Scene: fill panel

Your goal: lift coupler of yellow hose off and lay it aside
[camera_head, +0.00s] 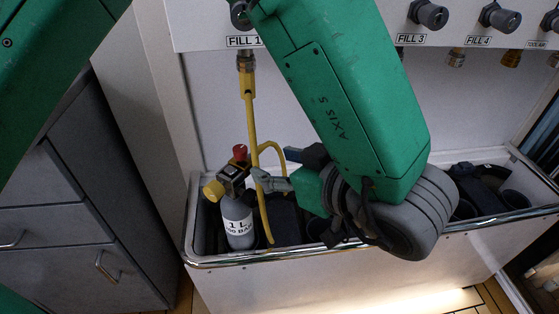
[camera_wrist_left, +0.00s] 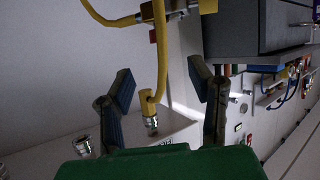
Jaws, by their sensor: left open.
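The yellow hose (camera_head: 252,120) hangs from a brass fitting (camera_head: 246,62) under the FILL 1 label and runs down into the trough, with a loop beside it. A 1 L bottle (camera_head: 238,222) stands upright at the trough's left end. Its valve has a red knob (camera_head: 240,152) and a yellow round part (camera_head: 213,190). How the hose's lower end meets the valve is hidden. My left gripper (camera_head: 273,165) is open and empty, just right of the valve. In the left wrist view the hose (camera_wrist_left: 161,60) passes beyond the open fingers (camera_wrist_left: 160,85). My right gripper is out of view.
The metal-rimmed trough (camera_head: 300,254) holds dark items, partly hidden by my arm. More fill outlets, such as FILL 3 (camera_head: 430,15), line the panel to the right. A grey drawer cabinet (camera_head: 60,240) stands at the left.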

